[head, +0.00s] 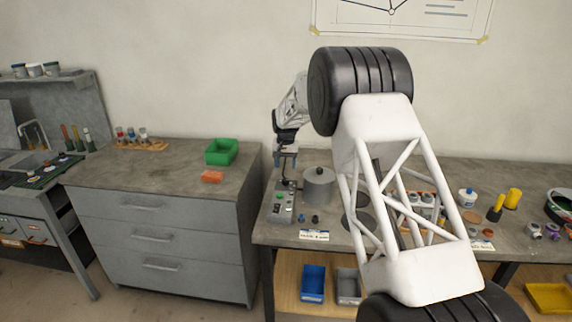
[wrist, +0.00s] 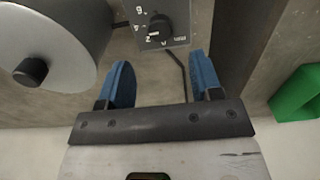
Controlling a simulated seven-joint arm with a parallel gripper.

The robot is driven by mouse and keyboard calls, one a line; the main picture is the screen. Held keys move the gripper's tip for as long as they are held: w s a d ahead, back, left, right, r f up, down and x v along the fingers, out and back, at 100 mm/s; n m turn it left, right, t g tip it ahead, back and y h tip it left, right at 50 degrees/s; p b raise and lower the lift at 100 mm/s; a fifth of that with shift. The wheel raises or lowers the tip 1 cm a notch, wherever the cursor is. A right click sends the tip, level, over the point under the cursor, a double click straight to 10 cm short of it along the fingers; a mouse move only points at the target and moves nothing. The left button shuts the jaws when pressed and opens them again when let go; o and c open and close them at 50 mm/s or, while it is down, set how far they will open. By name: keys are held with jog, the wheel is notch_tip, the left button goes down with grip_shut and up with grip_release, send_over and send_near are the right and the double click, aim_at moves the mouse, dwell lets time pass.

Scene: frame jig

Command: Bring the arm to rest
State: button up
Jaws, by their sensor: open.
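My gripper (wrist: 161,82) shows in the wrist view with its two blue fingers well apart and nothing between them. In the head view my gripper (head: 285,157) hangs at the left end of the workbench, above or just behind the control box (head: 282,203). The white lattice link and black joints of my arm fill the middle of the head view and hide part of the bench. In the wrist view a dial box (wrist: 162,25) lies ahead of the fingertips, with a dark cable beside the right finger. I cannot tell the gripper's exact height above the bench.
A grey cylinder with a knob (head: 319,186) stands close to the gripper; it also shows at the wrist view's upper left (wrist: 55,40). A gap separates cabinet and workbench (head: 375,165).

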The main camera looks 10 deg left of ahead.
jog(key=s+d+r, duration=0.7)
jog(key=s, duration=0.3)
jog(key=s+d+r+t, duration=0.1)
jog(key=s+d+r, duration=0.65)
jog(key=s, duration=0.25)
jog(key=s+d+r, duration=0.7)
jog(key=s+r, duration=0.1)
jog(key=s, duration=0.3)
jog(key=s+d+f, duration=0.1)
jog(key=s+d, duration=0.2)
jog(key=s, duration=0.9)
jog(key=s+d+f+t, duration=0.1)
jog(key=s+d, duration=0.3)
jog(key=s, duration=0.8)
jog(key=s+d+f, duration=0.3)
jog(key=s, duration=1)
jog(key=shift+d+t, duration=0.2)
jog(key=shift+t, duration=0.1)
